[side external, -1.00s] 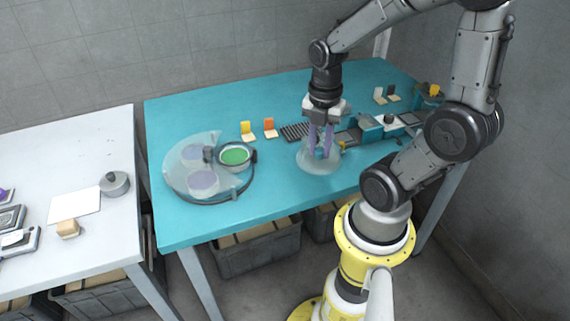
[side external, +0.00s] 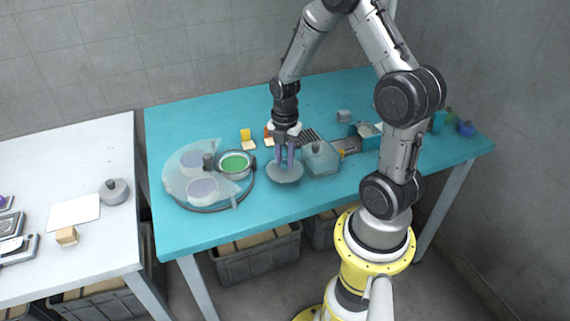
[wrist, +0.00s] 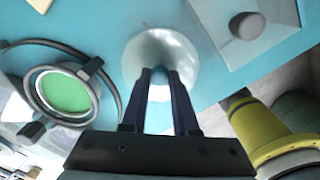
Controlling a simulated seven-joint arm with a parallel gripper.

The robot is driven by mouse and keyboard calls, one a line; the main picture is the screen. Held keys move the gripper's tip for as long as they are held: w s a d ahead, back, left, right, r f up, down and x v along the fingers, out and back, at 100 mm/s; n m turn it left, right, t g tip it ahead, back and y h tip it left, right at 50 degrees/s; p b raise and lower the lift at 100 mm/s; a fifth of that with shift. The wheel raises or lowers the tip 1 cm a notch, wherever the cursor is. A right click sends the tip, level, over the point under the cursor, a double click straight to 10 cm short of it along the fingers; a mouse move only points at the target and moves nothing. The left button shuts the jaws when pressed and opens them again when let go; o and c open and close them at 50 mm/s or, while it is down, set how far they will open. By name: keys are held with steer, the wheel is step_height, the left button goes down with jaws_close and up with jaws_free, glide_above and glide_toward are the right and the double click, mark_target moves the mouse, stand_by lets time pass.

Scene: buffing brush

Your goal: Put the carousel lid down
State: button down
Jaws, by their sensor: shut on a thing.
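My gripper (side external: 285,164) is shut on the carousel lid (side external: 285,175), a round, pale grey, see-through disc gripped at its middle. The lid is over the teal table, just right of the carousel (side external: 212,207). I cannot tell whether it touches the tabletop. In the wrist view the lid (wrist: 163,47) lies beyond the fingertips (wrist: 160,76), and its grip is hidden between them. The carousel has a clear partial cover over two pale pots. Its green-filled pot (side external: 235,164) is uncovered on the right side, nearest the lid.
A clear square box with a dark knob (side external: 322,160) stands close right of the lid. Yellow (side external: 246,138) and orange small stands are behind. A dark grooved strip lies behind the box. Table (side external: 205,110) is bare behind the carousel and along the front edge.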

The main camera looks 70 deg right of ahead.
mark_target(284, 163)
steer(key=shift+f, duration=1)
steer(key=c, duration=0.7)
jaws_free()
steer(key=shift+f, duration=0.15)
step_height(284, 163, up, 12)
steer(key=r, duration=0.1)
steer(key=shift+s+a+r+m+t, duration=0.95)
steer(key=shift+s+a+r+m, duration=1)
steer(key=shift+a+m, duration=0.95)
steer(key=shift+s+a+r+m+t, duration=0.9)
steer(key=shift+s+a+r+m, duration=1)
steer(key=shift+a+m, duration=1)
steer(key=shift+s+a+r+m+t, duration=0.95)
steer(key=shift+s+a+r+m, duration=0.95)
steer(key=shift+a+m, duration=0.95)
